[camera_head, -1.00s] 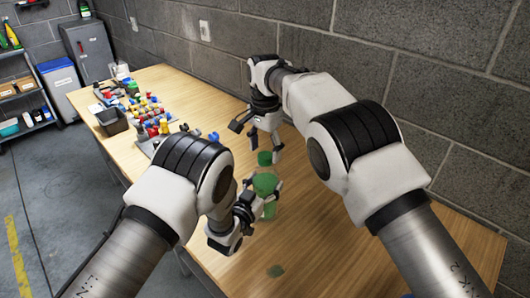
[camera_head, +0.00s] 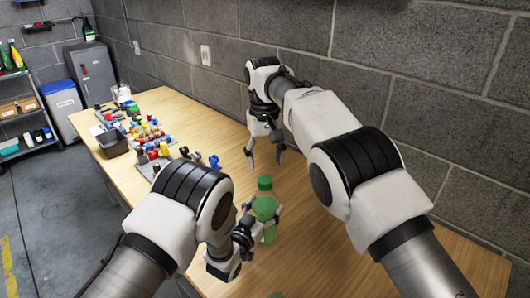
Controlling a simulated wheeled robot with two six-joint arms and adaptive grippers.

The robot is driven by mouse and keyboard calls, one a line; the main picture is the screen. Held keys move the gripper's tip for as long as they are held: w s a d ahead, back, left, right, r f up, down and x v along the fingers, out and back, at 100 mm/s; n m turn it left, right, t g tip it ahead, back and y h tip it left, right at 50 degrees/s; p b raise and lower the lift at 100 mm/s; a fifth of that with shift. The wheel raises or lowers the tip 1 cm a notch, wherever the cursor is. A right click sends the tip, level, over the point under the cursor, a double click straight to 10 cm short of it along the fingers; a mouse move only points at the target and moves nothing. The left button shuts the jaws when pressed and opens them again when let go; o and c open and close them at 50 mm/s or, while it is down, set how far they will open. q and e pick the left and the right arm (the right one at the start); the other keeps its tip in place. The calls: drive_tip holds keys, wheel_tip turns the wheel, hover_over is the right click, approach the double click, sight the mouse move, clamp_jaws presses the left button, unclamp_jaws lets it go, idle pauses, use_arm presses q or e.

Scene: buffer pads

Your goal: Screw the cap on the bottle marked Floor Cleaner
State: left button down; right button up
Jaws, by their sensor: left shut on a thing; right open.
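A translucent green bottle (camera_head: 269,234) stands upright on the wooden table. A green cap (camera_head: 265,183) shows at its top; whether it is fully tightened cannot be seen. My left gripper (camera_head: 263,212) is shut around the bottle's upper body from the left, hiding part of it. No label marking is readable. My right gripper (camera_head: 265,160) is open and empty above the cap, fingers pointing down, with a small gap between fingertips and cap.
The wooden table (camera_head: 215,120) is clear around the bottle. Several coloured small parts and a dark bin (camera_head: 112,143) lie at its far left. A block wall (camera_head: 420,90) borders the right side.

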sight(265, 179)
drive_tip(key=n, duration=0.2)
drive_tip(key=r+n, duration=0.1)
drive_tip(key=n, duration=0.1)
drive_tip(key=shift+r, duration=0.1)
drive_tip(key=shift+w+r+n, duration=0.15)
drive_tip(key=shift+r+n, duration=0.15)
drive_tip(key=shift+n, duration=0.4)
drive_tip(key=shift+w+f, duration=0.1)
drive_tip(key=shift+f, duration=0.1)
drive_tip(key=shift+f, duration=0.1)
wheel_tip(265, 179, down, 8)
drive_tip(key=shift+r, duration=0.1)
drive_tip(key=c, duration=1.2)
